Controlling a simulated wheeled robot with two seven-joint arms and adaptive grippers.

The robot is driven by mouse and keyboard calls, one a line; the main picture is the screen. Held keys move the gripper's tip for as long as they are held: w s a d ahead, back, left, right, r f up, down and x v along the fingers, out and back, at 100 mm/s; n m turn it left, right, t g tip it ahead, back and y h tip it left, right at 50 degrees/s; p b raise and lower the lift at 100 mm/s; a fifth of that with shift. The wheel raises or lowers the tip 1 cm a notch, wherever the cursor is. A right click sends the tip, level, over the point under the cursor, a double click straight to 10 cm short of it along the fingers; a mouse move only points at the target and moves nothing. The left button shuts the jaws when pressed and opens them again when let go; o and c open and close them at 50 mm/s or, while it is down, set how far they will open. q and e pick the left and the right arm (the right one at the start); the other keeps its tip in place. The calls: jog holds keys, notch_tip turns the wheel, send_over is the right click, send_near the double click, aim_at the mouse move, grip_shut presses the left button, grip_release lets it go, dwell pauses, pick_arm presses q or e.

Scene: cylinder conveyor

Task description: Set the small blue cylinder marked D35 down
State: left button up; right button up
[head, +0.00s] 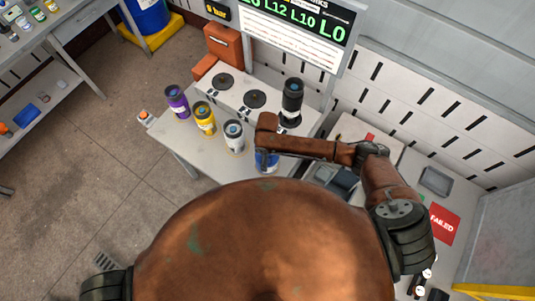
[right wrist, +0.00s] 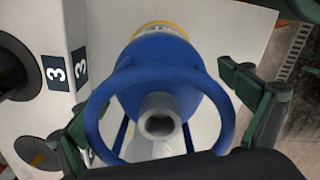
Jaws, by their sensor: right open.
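The blue cylinder (head: 266,162) stands on the near side of the white table (head: 180,148), partly hidden by my right arm in the head view. The right wrist view shows the blue cylinder (right wrist: 165,75) close up, with its blue ring handle and a grey nozzle facing the camera. My right gripper (right wrist: 155,107) is open, with one finger on each side of the cylinder and gaps visible beside the handle. I cannot read the D35 mark. My left gripper is not in view.
Purple (head: 177,100), yellow (head: 204,117) and light grey (head: 233,134) cylinders stand in a row left of the blue one. A black cylinder (head: 292,98) stands on the white unit behind, beside two bare dark discs (head: 222,81). A display (head: 295,32) rises at the back.

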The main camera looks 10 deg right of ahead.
notch_tip(320, 180, up, 12)
jog(key=shift+r+b, duration=0.15)
jog(key=shift+b, duration=0.35)
dwell(0.6)
